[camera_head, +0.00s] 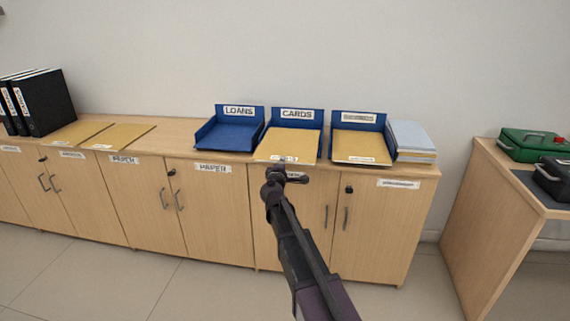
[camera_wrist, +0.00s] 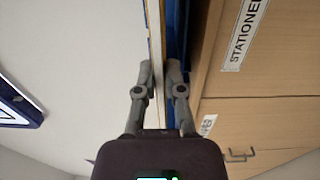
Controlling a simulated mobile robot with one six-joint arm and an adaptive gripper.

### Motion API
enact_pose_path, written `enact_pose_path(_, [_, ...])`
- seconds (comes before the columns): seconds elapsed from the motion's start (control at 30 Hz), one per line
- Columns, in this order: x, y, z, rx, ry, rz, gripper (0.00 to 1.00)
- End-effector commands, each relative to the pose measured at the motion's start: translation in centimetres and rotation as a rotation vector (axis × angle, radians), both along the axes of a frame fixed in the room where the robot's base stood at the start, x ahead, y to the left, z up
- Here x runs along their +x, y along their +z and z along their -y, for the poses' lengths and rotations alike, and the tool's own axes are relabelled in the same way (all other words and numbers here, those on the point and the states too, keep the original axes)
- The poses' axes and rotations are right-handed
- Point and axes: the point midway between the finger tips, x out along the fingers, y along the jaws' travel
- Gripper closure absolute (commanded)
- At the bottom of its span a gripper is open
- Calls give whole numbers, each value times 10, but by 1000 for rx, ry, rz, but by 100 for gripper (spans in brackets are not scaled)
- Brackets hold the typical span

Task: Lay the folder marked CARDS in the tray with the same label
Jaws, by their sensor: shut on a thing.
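The blue tray labelled CARDS (camera_head: 297,115) is the middle one of three on the counter. A tan folder (camera_head: 288,143) lies over its floor, with a white label at its front edge that is partly hidden and hard to read. My gripper (camera_head: 277,170) is at that front edge. In the wrist view my gripper (camera_wrist: 162,72) is shut on the thin folder edge (camera_wrist: 156,30). The blue tray edge (camera_wrist: 178,25) runs close beside the folder there. I cannot tell whether the folder rests fully on the tray floor.
The empty blue LOANS tray (camera_head: 226,136) stands left; a right tray (camera_head: 358,118) holds another tan folder (camera_head: 361,147). A paper stack (camera_head: 411,139) is beyond. Counter between folders and LOANS tray is clear.

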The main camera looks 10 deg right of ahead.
Motion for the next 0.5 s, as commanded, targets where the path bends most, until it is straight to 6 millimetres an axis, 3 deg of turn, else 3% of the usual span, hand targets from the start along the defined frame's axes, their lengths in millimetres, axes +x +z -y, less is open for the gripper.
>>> enact_pose_path(0.5, [24,-11,7,0,0,0,100])
